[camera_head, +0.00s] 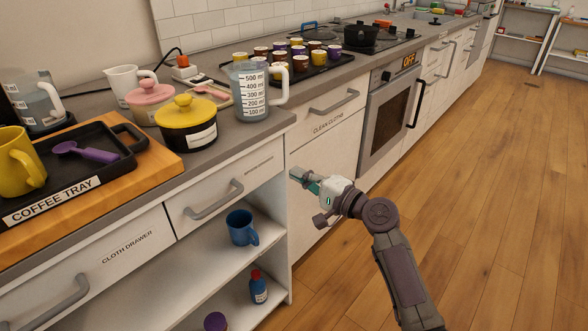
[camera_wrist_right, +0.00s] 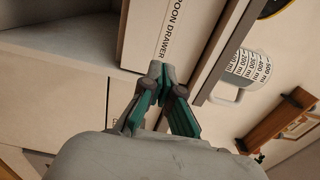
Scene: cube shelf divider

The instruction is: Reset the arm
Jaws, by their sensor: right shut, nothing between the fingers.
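My right gripper (camera_head: 303,180) reaches in from the lower right in the head view. Its fingers are shut and empty. It hangs in front of the cabinet corner, just right of the drawer (camera_head: 220,192) with a grey handle. In the right wrist view the fingertips (camera_wrist_right: 161,70) meet in front of the drawer front labelled SPOON DRAWER (camera_wrist_right: 172,30). I cannot tell whether the tips touch it. My left gripper is in neither view.
An open shelf below holds a blue mug (camera_head: 241,228) and a blue bottle (camera_head: 258,287). A measuring jug (camera_head: 250,92) and a yellow-lidded pot (camera_head: 187,124) stand on the counter above. The oven (camera_head: 390,112) is further right. The wooden floor (camera_head: 480,170) at right is clear.

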